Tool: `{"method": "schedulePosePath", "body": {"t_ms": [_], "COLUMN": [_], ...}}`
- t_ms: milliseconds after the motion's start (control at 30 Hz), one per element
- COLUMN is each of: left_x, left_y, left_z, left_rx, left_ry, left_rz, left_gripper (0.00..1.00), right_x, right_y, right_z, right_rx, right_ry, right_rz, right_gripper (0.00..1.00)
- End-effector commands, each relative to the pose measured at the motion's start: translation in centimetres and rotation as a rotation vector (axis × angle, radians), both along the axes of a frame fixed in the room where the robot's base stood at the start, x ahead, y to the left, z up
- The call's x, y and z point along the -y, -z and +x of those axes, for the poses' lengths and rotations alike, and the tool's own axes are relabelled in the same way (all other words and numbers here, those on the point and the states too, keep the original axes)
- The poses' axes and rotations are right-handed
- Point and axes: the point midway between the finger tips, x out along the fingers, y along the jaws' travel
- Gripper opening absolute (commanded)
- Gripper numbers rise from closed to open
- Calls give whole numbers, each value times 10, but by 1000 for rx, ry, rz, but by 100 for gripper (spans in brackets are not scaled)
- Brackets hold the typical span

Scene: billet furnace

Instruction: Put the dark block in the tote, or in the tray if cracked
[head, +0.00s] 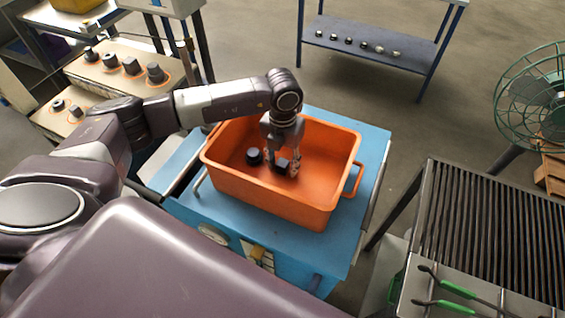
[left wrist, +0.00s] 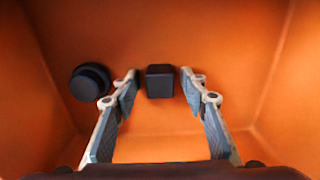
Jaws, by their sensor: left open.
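The orange tote (head: 325,205) stands on a blue cart. My left gripper (head: 280,170) reaches down into it with its fingers apart. A dark square block (head: 283,163) lies on the tote floor at the fingertips. In the left wrist view the block (left wrist: 160,81) shows between and just beyond the two open fingertips, with a gap on each side. A round dark piece (head: 254,156) also lies in the tote; it shows left of the fingers in the left wrist view (left wrist: 90,82). I cannot see any crack. I cannot tell which thing is the tray. My right gripper is not in view.
The tote walls surround the gripper. The blue cart top (head: 368,150) has a narrow free edge. A slatted rack (head: 500,225) with green-handled tongs (head: 450,285) stands right. Several dark pieces sit on a bench (head: 110,85) at left. A green fan (head: 540,95) stands far right.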

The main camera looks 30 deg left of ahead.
Motion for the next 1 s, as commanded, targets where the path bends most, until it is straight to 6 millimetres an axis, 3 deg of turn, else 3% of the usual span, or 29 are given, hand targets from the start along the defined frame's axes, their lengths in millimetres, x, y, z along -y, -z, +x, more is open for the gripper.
{"method": "schedulePosePath", "body": {"t_ms": [167, 633, 800, 1000], "left_x": [0, 0, 0, 0], "left_y": [-12, -105, -120, -123], "left_z": [1, 1, 0, 0], "left_rx": [3, 4, 2, -1], "left_ry": [-1, 0, -1, 0], "left_rz": [-1, 0, 0, 0], "left_gripper": [40, 40, 40, 40], "right_x": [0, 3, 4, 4], "right_y": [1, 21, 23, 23], "right_z": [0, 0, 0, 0], "right_rx": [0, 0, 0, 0], "right_ry": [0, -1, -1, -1], "right_rz": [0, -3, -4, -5], "right_gripper": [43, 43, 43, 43]}}
